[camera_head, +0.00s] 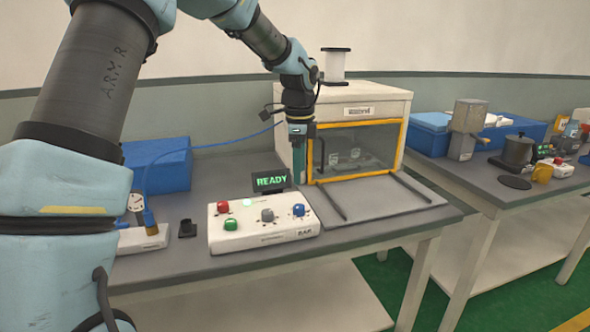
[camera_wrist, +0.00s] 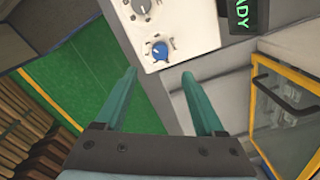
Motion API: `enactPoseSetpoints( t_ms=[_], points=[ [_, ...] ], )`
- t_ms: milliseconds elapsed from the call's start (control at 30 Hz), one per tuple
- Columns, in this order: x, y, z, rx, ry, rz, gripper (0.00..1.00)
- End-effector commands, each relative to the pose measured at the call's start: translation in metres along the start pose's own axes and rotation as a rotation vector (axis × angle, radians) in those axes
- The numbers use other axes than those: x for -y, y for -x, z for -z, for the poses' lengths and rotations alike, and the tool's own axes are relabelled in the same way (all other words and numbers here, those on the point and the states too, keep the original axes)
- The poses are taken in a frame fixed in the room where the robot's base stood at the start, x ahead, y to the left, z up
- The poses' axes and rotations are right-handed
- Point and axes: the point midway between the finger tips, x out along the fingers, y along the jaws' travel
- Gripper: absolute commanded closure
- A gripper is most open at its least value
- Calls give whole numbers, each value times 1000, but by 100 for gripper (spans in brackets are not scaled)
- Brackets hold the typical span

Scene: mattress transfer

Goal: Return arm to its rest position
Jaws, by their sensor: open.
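My gripper (camera_wrist: 160,78) shows in the wrist view with its two teal fingers spread apart and nothing between them. In the head view my gripper (camera_head: 298,158) points down from my arm, in front of the left part of the white cabinet and above the table. The control box (camera_head: 264,225) with red, green, grey and blue knobs stands on the table, below and left of the gripper. It also shows in the wrist view (camera_wrist: 185,30), beyond the fingertips. The display (camera_head: 271,181) behind it reads READY.
The white cabinet (camera_head: 372,95) has a yellow-framed clear front (camera_head: 357,150). A grey plate (camera_head: 375,212) with rails lies before it. A blue bin (camera_head: 157,165) stands at the left. A second table (camera_head: 480,175) at the right holds a pot (camera_head: 518,152) and other items. Space above the tables is mostly free.

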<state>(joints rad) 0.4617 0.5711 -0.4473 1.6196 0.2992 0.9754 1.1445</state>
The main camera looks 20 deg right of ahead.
Motion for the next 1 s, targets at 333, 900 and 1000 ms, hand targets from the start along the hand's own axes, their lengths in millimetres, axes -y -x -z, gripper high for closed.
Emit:
enactPoseSetpoints(
  t_ms=[333, 900, 1000],
  points=[
    [-16, -2, -32, 11, 155, 3, 29],
    [-267, -25, -240, -30, 1895, 105, 29],
    [-285, -28, -244, -43, 2015, 113, 29]
  ],
)
